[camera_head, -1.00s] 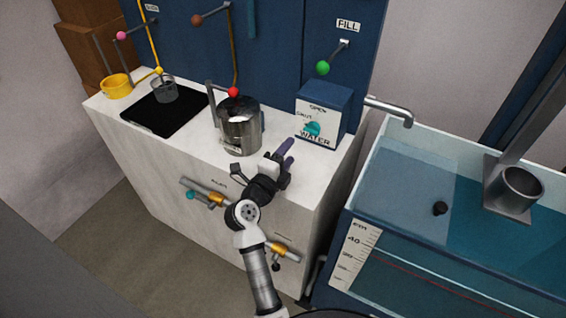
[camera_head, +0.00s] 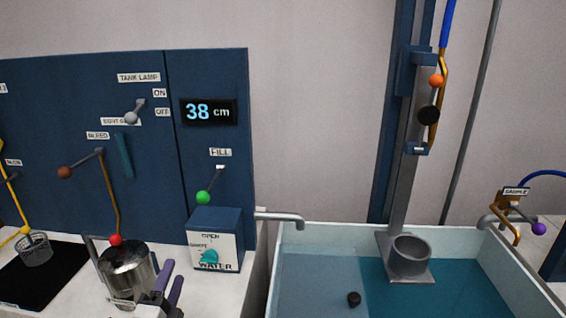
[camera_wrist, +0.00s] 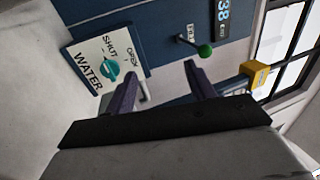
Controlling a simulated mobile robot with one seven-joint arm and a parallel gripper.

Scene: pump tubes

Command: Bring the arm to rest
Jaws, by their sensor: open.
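My gripper (camera_head: 170,287) shows at the bottom of the head view, just right of the metal pot (camera_head: 127,277). Its two purple fingers are apart with nothing between them. In the wrist view my gripper (camera_wrist: 163,88) is open and empty, with the water valve box (camera_wrist: 104,60) to its left and the green-knobbed fill lever (camera_wrist: 203,49) beyond the right finger. The rest of my arm is out of the head view.
The water box (camera_head: 216,242) with its teal knob stands behind the gripper. A steel spout (camera_head: 282,217) reaches over the water tank (camera_head: 310,240), which has a grey cup (camera_head: 411,256) inside. The blue panel's display (camera_head: 209,111) reads 38 cm. A wire basket (camera_head: 35,250) is at left.

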